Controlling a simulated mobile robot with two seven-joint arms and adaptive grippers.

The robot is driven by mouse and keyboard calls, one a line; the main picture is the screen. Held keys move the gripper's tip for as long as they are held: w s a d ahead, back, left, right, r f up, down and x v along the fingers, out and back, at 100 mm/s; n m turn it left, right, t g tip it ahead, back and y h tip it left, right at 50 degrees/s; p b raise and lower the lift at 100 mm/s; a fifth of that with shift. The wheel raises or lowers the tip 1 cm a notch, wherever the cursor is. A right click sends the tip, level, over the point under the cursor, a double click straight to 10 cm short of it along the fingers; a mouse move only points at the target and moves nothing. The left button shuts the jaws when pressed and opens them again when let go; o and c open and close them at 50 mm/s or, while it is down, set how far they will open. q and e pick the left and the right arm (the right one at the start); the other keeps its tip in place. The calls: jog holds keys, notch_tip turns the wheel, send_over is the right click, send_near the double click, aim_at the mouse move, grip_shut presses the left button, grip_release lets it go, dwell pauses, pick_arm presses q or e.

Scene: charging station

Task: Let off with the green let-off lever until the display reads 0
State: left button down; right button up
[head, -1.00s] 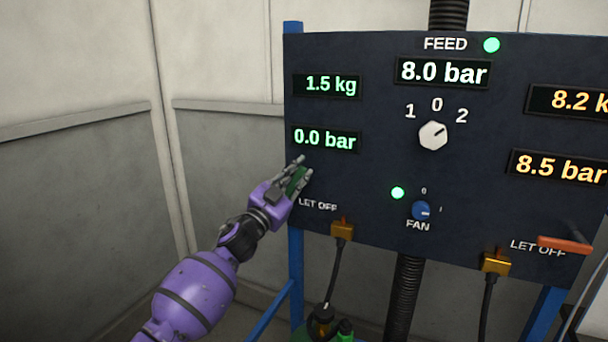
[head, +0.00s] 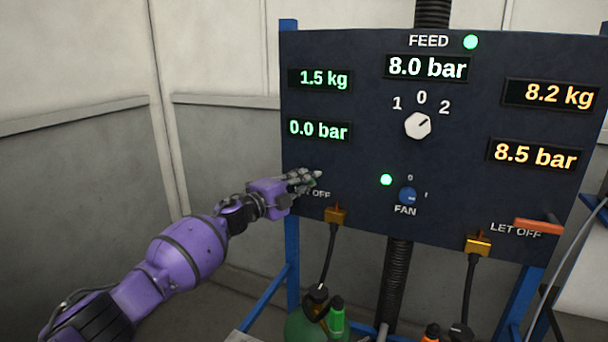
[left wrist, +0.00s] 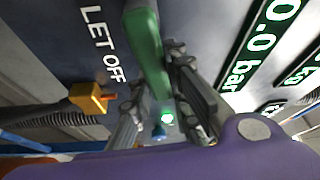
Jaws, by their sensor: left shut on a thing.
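The green let-off lever (left wrist: 148,50) shows in the left wrist view as a green bar in front of the dark panel, beside the words LET OFF. My left gripper (left wrist: 160,85) is shut on it, one finger on each side. In the head view my left gripper (head: 308,181) points right, low on the panel's left side, and its fingers hide most of the lever. The green pressure display (head: 318,130) above it reads 0.0 bar. It also reads 0.0 bar in the left wrist view (left wrist: 258,42). My right gripper is not in view.
The panel (head: 355,190) also carries a 1.5 kg display (head: 320,79), a feed display (head: 427,67) at 8.0 bar, a white selector knob (head: 418,125) and a blue fan knob (head: 408,195). An orange lever (head: 538,226) is at right, below an 8.5 bar display (head: 534,155). Cables hang below.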

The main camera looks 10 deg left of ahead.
pick_arm(q)
jog(key=shift+f+m+g, duration=0.15)
jog(key=shift+m+g, duration=0.15)
jog(key=shift+m, duration=0.2)
jog(key=shift+f+m, duration=0.35)
jog(key=shift+m, duration=0.05)
jog(key=shift+f, duration=0.15)
jog(key=c, duration=1.6)
grip_release()
jog(key=shift+c, duration=0.2)
jog(key=v, duration=1.2)
jog(key=shift+r, duration=0.25)
